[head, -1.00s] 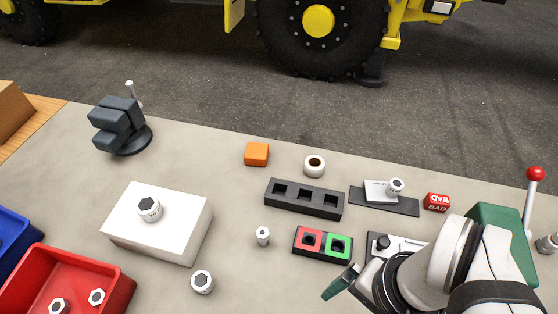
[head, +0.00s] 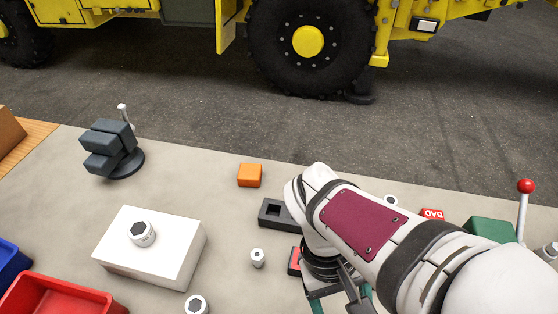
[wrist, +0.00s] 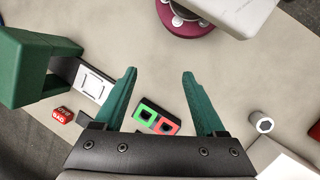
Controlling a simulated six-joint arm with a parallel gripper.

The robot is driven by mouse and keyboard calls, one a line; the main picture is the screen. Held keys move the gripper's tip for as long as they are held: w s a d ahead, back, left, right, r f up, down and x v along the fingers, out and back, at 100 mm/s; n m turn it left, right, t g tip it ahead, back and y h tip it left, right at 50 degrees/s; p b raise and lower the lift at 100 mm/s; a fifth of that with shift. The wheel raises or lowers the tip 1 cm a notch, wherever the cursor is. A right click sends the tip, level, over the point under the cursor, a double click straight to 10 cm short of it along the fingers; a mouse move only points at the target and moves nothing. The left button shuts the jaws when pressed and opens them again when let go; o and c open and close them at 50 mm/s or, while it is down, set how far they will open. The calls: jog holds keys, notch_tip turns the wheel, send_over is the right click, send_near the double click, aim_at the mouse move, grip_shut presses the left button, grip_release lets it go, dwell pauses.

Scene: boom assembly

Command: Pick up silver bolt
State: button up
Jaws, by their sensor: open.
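Several silver hex bolts are in view. In the head view, one (head: 142,233) sits on a white block (head: 165,262), a small one (head: 257,258) stands on the table right of the block, and one (head: 197,304) stands at the bottom edge. A silver bolt also shows at the right in the wrist view (wrist: 264,124), beside a white block corner. My gripper (wrist: 160,75) is open, with nothing between its green fingers. In the head view it is right of the small bolt, partly cut off by the bottom edge.
The red and green socket block (wrist: 156,119) lies below the fingers in the wrist view. My arm hides much of the black three-hole block (head: 275,213). An orange cube (head: 249,175), dark vise (head: 112,148) and red bin (head: 55,295) stand around.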

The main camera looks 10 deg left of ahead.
jog(key=w+a+f+n+t+h, duration=0.2)
jog(key=w+a+n+h, duration=0.15)
jog(key=n, duration=0.35)
jog(key=n+t+y, duration=0.1)
jog(key=n+t, duration=1.1)
jog(key=n, duration=0.7)
send_near(256, 259)
jog(key=x, duration=0.3)
jog(key=f+x, duration=0.1)
jog(key=x, duration=0.7)
jog(key=shift+s+a+f, duration=0.1)
jog(key=shift+a+f, duration=0.1)
jog(key=shift+a, duration=0.2)
grip_shut()
